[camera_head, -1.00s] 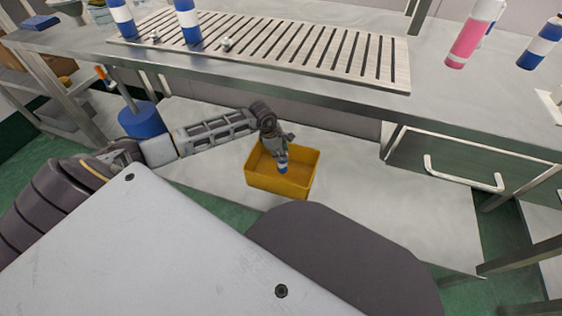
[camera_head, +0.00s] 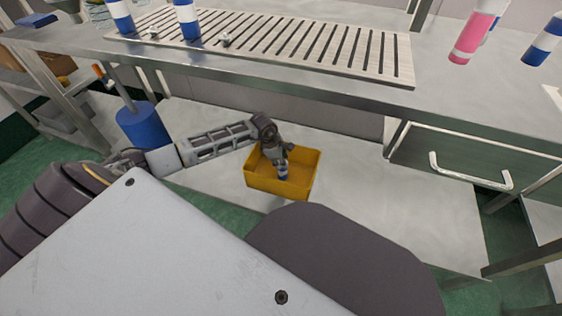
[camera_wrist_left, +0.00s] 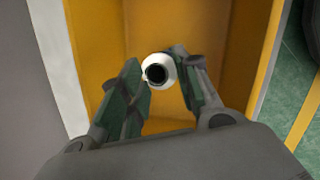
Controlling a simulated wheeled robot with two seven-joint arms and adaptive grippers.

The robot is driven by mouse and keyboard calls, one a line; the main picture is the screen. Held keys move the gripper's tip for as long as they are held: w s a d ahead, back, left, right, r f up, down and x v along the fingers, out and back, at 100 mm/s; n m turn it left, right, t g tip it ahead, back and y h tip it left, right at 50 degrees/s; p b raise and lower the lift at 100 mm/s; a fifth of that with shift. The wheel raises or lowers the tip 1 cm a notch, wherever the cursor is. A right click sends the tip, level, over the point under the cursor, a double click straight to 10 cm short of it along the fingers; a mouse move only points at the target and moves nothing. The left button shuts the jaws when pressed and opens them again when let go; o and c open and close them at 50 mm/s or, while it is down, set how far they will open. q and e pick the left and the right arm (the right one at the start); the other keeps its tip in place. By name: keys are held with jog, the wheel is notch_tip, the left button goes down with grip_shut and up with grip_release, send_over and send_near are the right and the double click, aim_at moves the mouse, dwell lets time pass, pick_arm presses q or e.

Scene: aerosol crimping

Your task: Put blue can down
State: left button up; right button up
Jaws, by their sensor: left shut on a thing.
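A blue and white can (camera_head: 283,172) is in my left gripper (camera_head: 284,161), inside the yellow bin (camera_head: 310,177) on the lower shelf. In the left wrist view the can's white top with a dark centre (camera_wrist_left: 158,71) sits between the green-padded fingers of my left gripper (camera_wrist_left: 160,85). The yellow bin's walls (camera_wrist_left: 252,50) surround it there. The can looks roughly upright. I cannot tell whether its base touches the bin floor. My right gripper is not in view.
The workbench (camera_head: 300,83) above the shelf holds a slatted rack (camera_head: 300,45), blue-and-white cans (camera_head: 187,20) and a pink can (camera_head: 474,38). A blue cylinder (camera_head: 143,127) stands left of my arm. The lower shelf (camera_head: 400,215) right of the bin is clear.

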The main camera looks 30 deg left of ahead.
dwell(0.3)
pick_arm(q)
jog(key=o, duration=1)
jog(key=shift+o, duration=0.2)
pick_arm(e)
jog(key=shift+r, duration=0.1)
pick_arm(q)
jog(key=p+v, duration=0.4)
jog(key=v, duration=0.8)
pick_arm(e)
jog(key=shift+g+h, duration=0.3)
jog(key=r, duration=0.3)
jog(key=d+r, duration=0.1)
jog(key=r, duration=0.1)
pick_arm(q)
jog(key=shift+d, duration=0.1)
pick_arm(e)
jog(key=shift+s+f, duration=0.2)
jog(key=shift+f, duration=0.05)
